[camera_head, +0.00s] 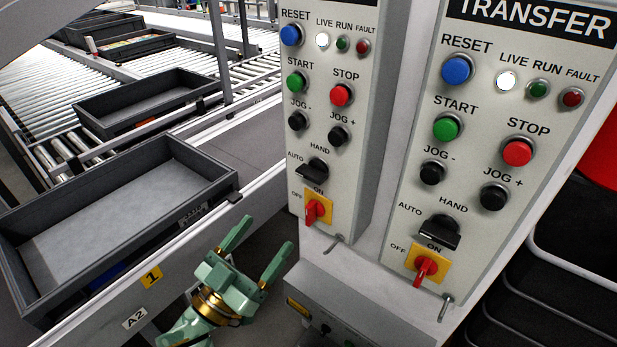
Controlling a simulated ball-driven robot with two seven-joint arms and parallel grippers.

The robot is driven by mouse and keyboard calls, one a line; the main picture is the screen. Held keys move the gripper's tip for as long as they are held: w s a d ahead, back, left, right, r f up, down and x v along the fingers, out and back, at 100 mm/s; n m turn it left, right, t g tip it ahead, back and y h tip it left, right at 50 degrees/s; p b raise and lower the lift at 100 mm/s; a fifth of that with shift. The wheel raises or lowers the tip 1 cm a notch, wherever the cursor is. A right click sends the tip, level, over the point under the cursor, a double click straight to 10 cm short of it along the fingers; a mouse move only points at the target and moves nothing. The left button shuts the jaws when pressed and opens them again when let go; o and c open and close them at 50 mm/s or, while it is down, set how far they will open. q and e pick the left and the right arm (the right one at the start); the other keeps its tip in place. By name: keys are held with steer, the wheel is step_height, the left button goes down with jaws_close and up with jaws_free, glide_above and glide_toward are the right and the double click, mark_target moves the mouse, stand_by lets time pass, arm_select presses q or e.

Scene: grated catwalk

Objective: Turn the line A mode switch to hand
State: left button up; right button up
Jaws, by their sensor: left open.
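The left control panel (350,120) has its title cut off, so I cannot read whether it is line A. Its black mode switch (313,170) sits between the AUTO and HAND labels, above a red and yellow ON/OFF switch (318,208). I cannot tell for sure which label the mode switch points to. My left gripper (262,240) is open and empty, below and left of this panel, apart from it, fingers pointing up. My right gripper is not in view.
A second panel titled TRANSFER (480,205) stands to the right, with its own mode switch (438,232). Grey trays (120,262) sit on the roller conveyor at left. A metal rail runs between the trays and the panels.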

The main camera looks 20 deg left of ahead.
mark_target(313, 173)
arm_select(q)
steer(key=x, duration=1.3)
steer(key=shift+w+d, duration=0.15)
steer(key=shift+w, duration=0.3)
steer(key=c, duration=1)
